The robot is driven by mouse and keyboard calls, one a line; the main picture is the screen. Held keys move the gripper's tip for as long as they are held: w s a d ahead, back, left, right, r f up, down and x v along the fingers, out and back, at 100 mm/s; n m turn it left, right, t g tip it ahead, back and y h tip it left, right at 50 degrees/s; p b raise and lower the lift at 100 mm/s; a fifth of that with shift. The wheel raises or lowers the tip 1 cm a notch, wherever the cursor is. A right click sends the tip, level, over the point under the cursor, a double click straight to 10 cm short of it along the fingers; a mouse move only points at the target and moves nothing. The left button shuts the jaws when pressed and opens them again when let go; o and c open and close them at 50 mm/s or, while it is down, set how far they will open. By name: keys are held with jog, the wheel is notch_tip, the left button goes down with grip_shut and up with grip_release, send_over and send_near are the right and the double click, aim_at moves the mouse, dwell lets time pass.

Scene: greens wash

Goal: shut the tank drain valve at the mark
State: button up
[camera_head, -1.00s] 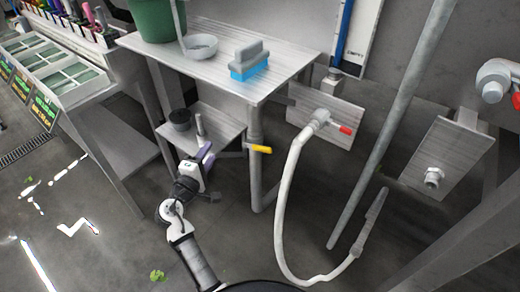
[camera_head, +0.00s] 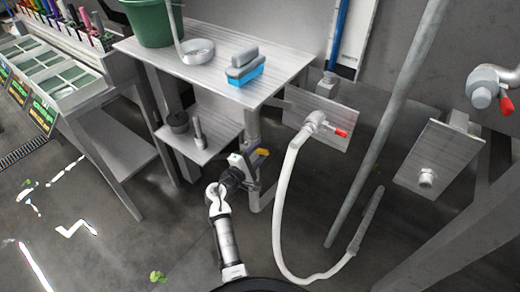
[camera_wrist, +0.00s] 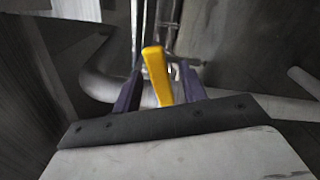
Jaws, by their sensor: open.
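The drain valve's yellow lever (camera_head: 261,155) is by the table leg, below the tabletop. In the wrist view the yellow lever (camera_wrist: 157,75) stands between the two dark fingers of my gripper (camera_wrist: 158,92). The fingers are open, one on each side of it, with a gap showing on the right; contact on the left is unclear. In the head view my gripper (camera_head: 250,163) is at the lever and partly covers it. The grey drain pipe (camera_wrist: 98,82) runs behind the fingers in the wrist view. The valve body and any mark are hidden or too small to tell.
A metal table (camera_head: 205,72) with a green bucket (camera_head: 153,22), a ladle and a blue brush (camera_head: 245,70) stands above my gripper. A lower shelf (camera_head: 212,142) is to the left. A white hose (camera_head: 277,215) hangs from a red-handled tap (camera_head: 340,133) to the right.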

jog(key=shift+w+d, duration=0.45)
jog(key=shift+w, duration=0.15)
grip_shut()
